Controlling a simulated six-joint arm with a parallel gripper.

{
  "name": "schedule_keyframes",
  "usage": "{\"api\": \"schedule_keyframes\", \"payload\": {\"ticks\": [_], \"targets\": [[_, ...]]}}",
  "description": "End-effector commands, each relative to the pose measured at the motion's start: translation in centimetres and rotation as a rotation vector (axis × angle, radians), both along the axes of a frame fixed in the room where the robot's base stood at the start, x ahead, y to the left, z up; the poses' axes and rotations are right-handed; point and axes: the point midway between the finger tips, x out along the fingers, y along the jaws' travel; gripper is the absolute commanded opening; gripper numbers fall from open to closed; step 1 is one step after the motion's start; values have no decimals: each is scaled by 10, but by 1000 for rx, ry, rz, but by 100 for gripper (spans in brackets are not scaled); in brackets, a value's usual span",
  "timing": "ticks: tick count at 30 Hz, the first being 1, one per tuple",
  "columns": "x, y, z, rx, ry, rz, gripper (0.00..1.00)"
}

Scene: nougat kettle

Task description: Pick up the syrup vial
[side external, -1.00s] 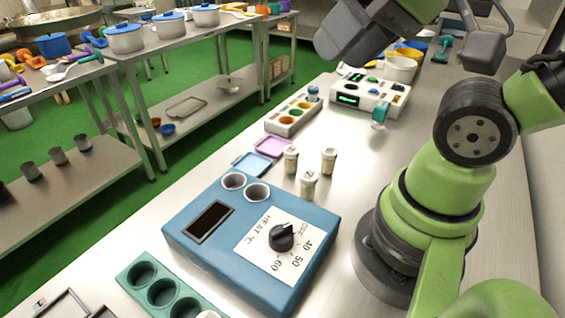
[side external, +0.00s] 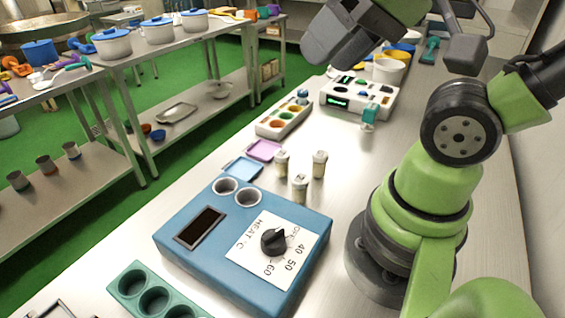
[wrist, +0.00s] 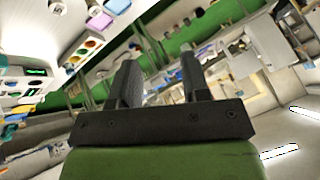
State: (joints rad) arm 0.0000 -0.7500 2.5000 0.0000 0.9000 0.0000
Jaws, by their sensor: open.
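Three small pale vials with whitish caps stand upright on the steel table beyond the blue heater: a left one (side external: 282,163), a right one (side external: 319,164) and a nearer one (side external: 300,188). I cannot tell which holds syrup; no label is readable. In the wrist view my gripper (wrist: 157,72) is open, with two dark fingers apart and nothing between them. It points across the room, away from the table top. In the side view my dark wrist parts are high at the top, well above and apart from the vials; the fingertips cannot be made out there.
The blue heater (side external: 190,245) has a dial and two round wells. Blue (side external: 243,168) and pink (side external: 264,150) trays lie beside the vials. A tray with coloured wells (side external: 283,121) and a white device (side external: 360,98) stand farther back. A green holder (side external: 125,285) is in front.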

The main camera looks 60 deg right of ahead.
Motion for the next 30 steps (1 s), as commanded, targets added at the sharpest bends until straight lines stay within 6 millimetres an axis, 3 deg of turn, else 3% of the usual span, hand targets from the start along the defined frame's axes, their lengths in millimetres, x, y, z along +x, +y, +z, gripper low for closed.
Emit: {"api": "schedule_keyframes", "payload": {"ticks": [8,12,21,26,30], "targets": [[0,0,0,0,0,0,43],[0,0,0,0,0,0,67],[3,-1,0,-2,9,-6,67],[26,-11,-6,-22,90,-46,67],[62,-29,-23,-48,210,-107,67]]}}
